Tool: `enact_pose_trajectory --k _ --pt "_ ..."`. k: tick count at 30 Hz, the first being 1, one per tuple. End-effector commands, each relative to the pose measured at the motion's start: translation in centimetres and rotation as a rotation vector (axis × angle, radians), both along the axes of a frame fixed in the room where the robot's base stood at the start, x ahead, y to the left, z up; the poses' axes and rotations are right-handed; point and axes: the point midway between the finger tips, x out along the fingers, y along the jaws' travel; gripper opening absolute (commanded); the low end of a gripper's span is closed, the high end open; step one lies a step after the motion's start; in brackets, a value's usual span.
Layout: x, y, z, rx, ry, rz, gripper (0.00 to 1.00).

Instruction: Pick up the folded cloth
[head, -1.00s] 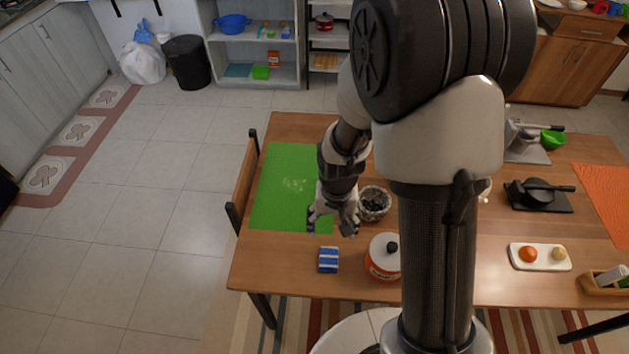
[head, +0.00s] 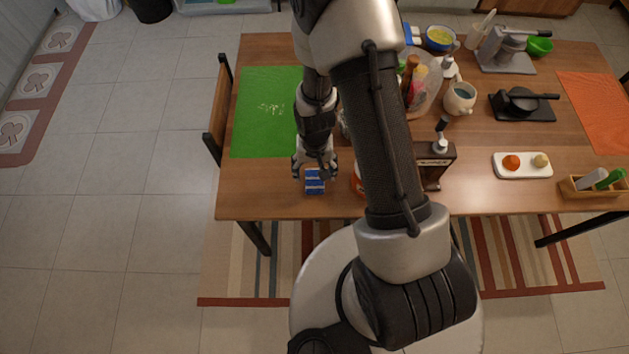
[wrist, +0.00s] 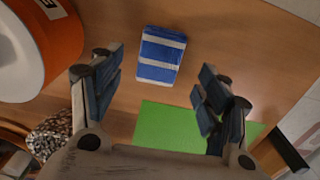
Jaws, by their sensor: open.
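The folded cloth (head: 314,181) is blue with white stripes and lies flat on the wooden table near its front left edge. In the wrist view the cloth (wrist: 161,57) sits ahead of the fingertips, roughly between their lines, and nothing touches it. My gripper (head: 315,170) is open and empty, just behind and above the cloth in the head view.
An orange and white canister (wrist: 40,50) stands close to the left finger in the wrist view. A container of dark bits (wrist: 50,135) is below it. A green mat (head: 265,110) covers the table's left part.

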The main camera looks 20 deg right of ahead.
Motion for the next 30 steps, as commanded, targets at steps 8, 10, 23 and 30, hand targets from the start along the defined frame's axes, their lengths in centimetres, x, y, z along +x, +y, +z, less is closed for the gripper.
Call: enact_pose_trajectory --k 8,10,23,30 --pt "0.1 0.0 -3.5 0.000 0.003 0.000 0.69" --pt "0.0 0.0 -4.5 0.000 0.004 0.000 0.69" --pt "0.1 0.0 -5.1 0.000 0.000 0.000 0.60" --pt "0.1 0.0 -5.1 0.000 0.001 0.000 0.44"
